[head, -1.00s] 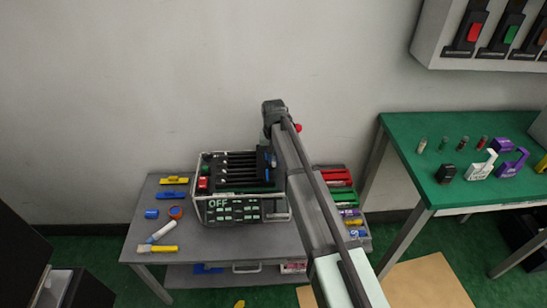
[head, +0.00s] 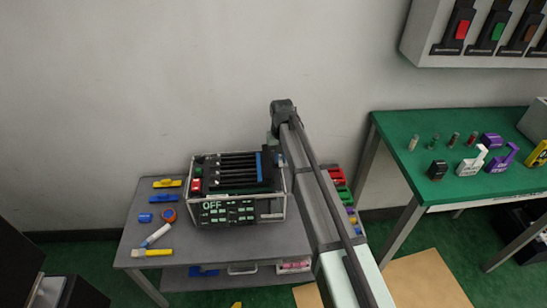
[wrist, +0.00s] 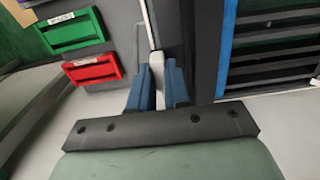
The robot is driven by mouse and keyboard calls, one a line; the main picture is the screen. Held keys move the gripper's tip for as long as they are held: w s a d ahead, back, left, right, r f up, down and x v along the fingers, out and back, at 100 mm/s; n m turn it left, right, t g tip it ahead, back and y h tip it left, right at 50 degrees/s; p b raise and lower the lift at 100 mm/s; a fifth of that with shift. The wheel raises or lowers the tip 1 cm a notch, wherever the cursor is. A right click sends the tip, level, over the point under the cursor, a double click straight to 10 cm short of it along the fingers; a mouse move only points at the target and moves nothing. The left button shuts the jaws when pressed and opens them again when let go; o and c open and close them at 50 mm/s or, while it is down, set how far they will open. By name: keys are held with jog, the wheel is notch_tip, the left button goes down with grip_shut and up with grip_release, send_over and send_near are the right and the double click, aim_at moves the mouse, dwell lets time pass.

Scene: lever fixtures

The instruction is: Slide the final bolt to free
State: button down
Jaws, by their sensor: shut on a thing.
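The fixture box (head: 243,211) stands on the grey cart, with a black slotted top and a front panel reading OFF. A blue strip (head: 259,166) runs along the right of its top and also shows in the wrist view (wrist: 226,45). In the wrist view my gripper (wrist: 157,75), with blue fingertips, is shut on a pale grey handle (wrist: 156,66) beside the box. A thin white bar (wrist: 149,20) rises just beyond it. I cannot tell how far the bolt has slid. In the head view my arm hides the fingers.
The grey cart (head: 150,262) holds yellow and blue pieces on the left. Red (wrist: 93,69) and green (wrist: 72,30) bins sit near the gripper. A green table (head: 450,190) with small parts stands on the right, below a wall panel (head: 480,78).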

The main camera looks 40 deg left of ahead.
jog(key=shift+w+d, duration=0.15)
jog(key=shift+w, duration=0.05)
jog(key=c, duration=1.1)
grip_release()
notch_tip(320, 180, up, 14)
jog(key=shift+f, duration=0.1)
